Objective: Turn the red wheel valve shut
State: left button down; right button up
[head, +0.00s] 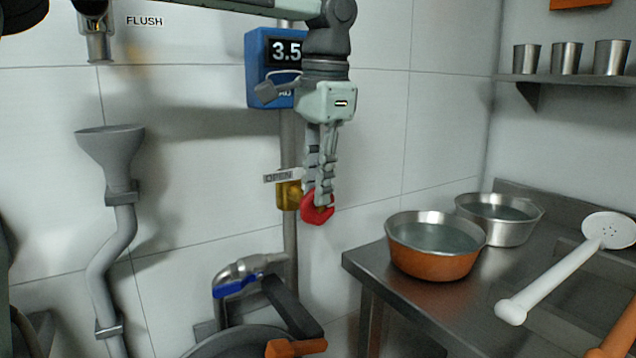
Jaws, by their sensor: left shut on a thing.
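The red wheel valve (318,212) sits on a brass body (289,195) on a vertical grey pipe, near the middle of the head view. A small tag reading OPEN (282,177) is beside it, to the upper left. My left gripper (317,198) points down over the wheel, and its fingers are shut on the wheel's rim. The fingers and their links hide part of the wheel. My right gripper does not show.
A blue display (262,70) reading 3.5 is on the pipe above. Below are a blue-handled tap (236,287) and a dark bar with an orange end (296,347). A grey funnel (110,150) stands left.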

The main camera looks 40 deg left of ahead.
pick_arm(q)
jog(key=shift+w+g+y, duration=0.15)
jog(key=shift+g+y, duration=0.15)
jog(key=shift+g, duration=0.2)
jog(key=c, duration=1.5)
grip_release()
jog(key=shift+o, duration=0.2)
notch_tip(320, 180, up, 12)
jog(key=d, duration=0.1)
jog(key=shift+w+d, duration=0.2)
jog(key=shift+d, duration=0.2)
jog(key=shift+f, duration=0.1)
